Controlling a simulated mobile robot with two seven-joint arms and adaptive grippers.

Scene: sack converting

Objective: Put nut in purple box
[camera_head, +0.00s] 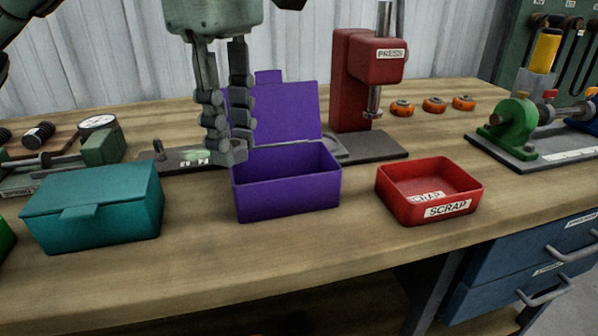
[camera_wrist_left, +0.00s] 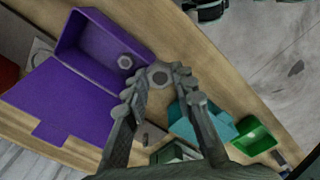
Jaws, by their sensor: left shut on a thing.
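The purple box (camera_head: 287,198) stands open on the bench, its lid (camera_head: 285,108) tilted back behind it. It also shows in the left wrist view (camera_wrist_left: 88,42), with one grey hex nut (camera_wrist_left: 125,62) lying inside. My left gripper (camera_head: 228,152) points down at the box's left edge in the head view. In the left wrist view its fingertips (camera_wrist_left: 159,74) are shut on another grey nut (camera_wrist_left: 160,78), which appears just outside the box's wall. The held nut is not clear in the head view. My right gripper is not in view.
A shut teal box (camera_head: 95,215) stands left of the purple box and a red scrap tray (camera_head: 428,190) stands right. A red press (camera_head: 352,85) is behind, with orange rings (camera_head: 434,104) beside it. The front bench strip is clear.

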